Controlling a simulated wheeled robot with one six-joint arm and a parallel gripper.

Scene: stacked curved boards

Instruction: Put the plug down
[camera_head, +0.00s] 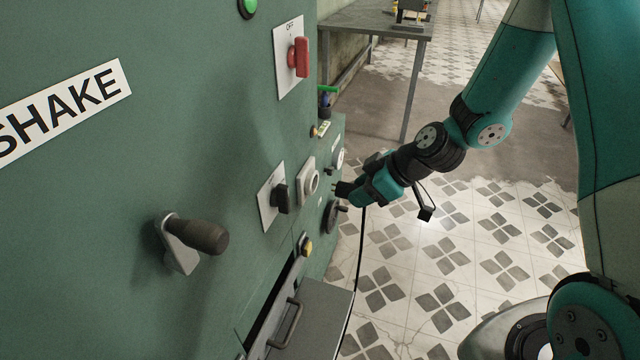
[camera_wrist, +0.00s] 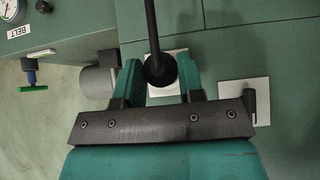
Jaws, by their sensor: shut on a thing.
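My gripper (camera_head: 350,191) is shut on a black plug (camera_wrist: 160,70) and holds it in the air beside the green cabinet. In the head view the plug (camera_head: 342,188) shows as a small dark piece at the jaw tips. Its black cable (camera_head: 362,245) hangs down to the floor side. In the wrist view the plug sits between the two teal fingers, with its cable rising to the top edge. A white square plate (camera_wrist: 178,60) on the cabinet lies behind the plug, partly hidden. In the head view a pale socket plate (camera_head: 308,181) stands apart from the plug.
The green cabinet (camera_head: 130,200) fills the left. It carries a red OFF switch (camera_head: 299,57), a black knob (camera_head: 280,197) and a lever (camera_head: 205,236). A grey box with a handle (camera_head: 310,315) juts out low. A table (camera_head: 375,25) stands behind. The tiled floor is open.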

